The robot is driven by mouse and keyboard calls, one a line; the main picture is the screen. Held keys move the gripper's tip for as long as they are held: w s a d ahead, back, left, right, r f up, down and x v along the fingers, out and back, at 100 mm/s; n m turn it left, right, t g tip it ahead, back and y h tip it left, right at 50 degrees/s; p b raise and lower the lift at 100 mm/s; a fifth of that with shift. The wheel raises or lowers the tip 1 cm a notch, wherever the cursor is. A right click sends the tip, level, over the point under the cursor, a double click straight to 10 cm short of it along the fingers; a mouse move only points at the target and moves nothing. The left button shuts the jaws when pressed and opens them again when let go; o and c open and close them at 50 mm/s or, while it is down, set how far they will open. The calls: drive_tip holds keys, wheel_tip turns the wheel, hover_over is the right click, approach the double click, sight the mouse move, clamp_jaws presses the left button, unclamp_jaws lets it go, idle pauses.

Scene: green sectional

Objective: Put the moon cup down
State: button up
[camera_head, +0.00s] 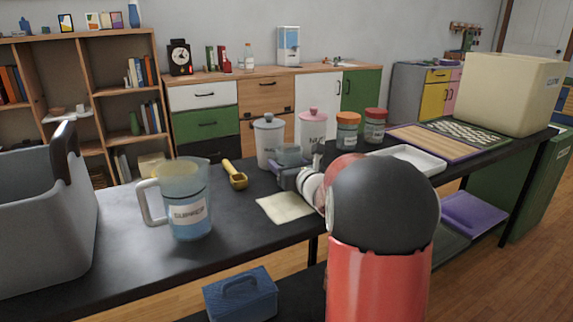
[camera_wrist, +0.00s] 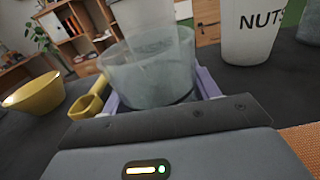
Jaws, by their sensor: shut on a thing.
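The moon cup, which I take to be the small clear greyish cup (camera_head: 289,155), is low over the black table (camera_head: 130,268). My gripper (camera_head: 288,174) is around it. In the wrist view the translucent cup (camera_wrist: 150,62) stands upright between the two purple fingers of my gripper (camera_wrist: 158,92), which are shut on it. Its lower front is partly hidden by the gripper body. I cannot tell whether its base touches the table.
A yellow scoop (camera_head: 237,178) lies just left of the cup. Lidded white canisters (camera_head: 269,142) stand close behind. A pale cloth (camera_head: 285,207) lies in front. A blue measuring jug (camera_head: 188,200) and grey bin (camera_head: 40,225) are farther left; a white tray (camera_head: 408,158) is right.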

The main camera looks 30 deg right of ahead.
drive_tip(key=shift+f, duration=0.1)
drive_tip(key=o, duration=1)
drive_tip(key=shift+o, duration=0.2)
